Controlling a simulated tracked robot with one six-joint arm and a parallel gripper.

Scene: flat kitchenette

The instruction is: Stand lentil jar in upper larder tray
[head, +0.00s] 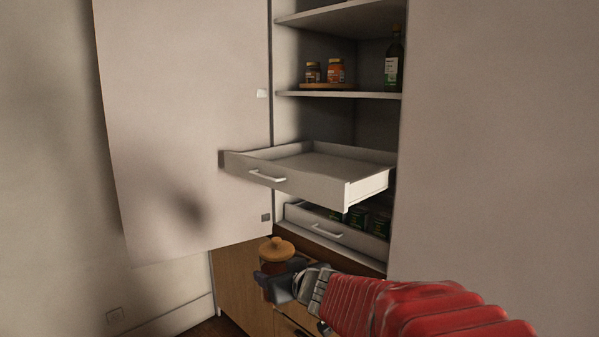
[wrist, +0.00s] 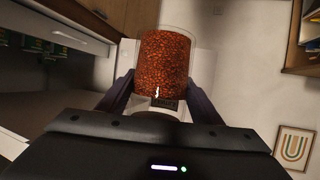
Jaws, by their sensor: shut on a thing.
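The lentil jar (head: 277,252) has a wooden lid with a knob and stands upright in my gripper (head: 283,283). In the wrist view the jar (wrist: 166,65) shows clear, with red-brown lentils and a label near its lower end. My gripper (wrist: 158,98) is shut around its sides. The upper larder tray (head: 312,170) is pulled out and looks empty, with a handle on its front. The jar is lower than this tray, in front of the cupboard. The tray's inner back corner is in shadow.
A lower tray (head: 318,231) with dark green packages (head: 357,218) sits below. The open cupboard door (head: 185,110) stands left. A shelf above holds two small jars on a wooden board (head: 323,86) and a dark bottle (head: 394,62). A framed picture (wrist: 294,148) shows in the wrist view.

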